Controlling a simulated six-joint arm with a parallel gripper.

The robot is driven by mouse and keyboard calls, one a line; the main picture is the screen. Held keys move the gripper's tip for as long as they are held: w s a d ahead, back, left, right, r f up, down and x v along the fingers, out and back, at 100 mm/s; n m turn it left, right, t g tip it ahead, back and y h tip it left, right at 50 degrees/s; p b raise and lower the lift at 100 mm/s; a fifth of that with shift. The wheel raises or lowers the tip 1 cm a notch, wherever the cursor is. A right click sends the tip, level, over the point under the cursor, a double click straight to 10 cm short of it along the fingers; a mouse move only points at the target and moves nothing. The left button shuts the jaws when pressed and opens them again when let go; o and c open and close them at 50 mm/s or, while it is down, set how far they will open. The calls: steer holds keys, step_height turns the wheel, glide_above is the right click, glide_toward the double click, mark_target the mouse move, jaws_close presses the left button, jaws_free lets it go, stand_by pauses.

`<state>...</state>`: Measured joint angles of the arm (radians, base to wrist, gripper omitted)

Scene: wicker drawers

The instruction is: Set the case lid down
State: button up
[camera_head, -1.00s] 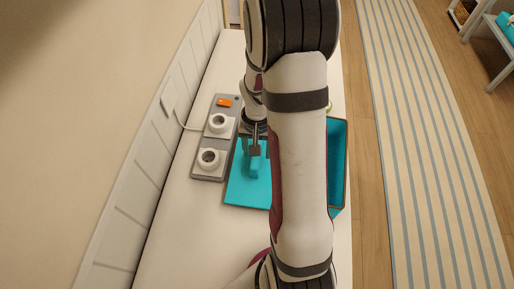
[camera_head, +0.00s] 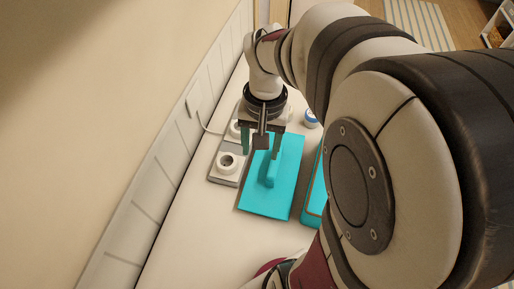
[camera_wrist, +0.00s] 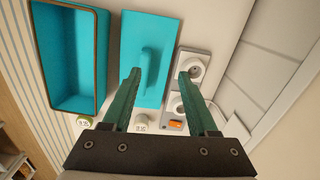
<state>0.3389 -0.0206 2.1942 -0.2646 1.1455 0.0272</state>
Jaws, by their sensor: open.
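The case lid (camera_head: 256,203) is a flat turquoise panel with a raised handle (camera_head: 271,172) on top. It lies handle up on the white counter, and it also shows in the wrist view (camera_wrist: 160,32). My gripper (camera_head: 261,154) is open and empty, above the far part of the lid and the sockets.
A grey strip with white round sockets (camera_head: 227,163) lies close beside the lid, with an orange switch (camera_wrist: 175,125) at one end. Small jars (camera_wrist: 141,122) stand beyond the lid. The panelled wall (camera_head: 160,165) borders the counter. The near counter is clear.

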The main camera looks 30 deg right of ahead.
steer(key=s+a+r+n+y, duration=0.1)
steer(key=s+a+n, duration=0.1)
steer(key=s+a, duration=0.9)
steer(key=shift+s+a+r, duration=0.3)
steer(key=shift+s, duration=0.65)
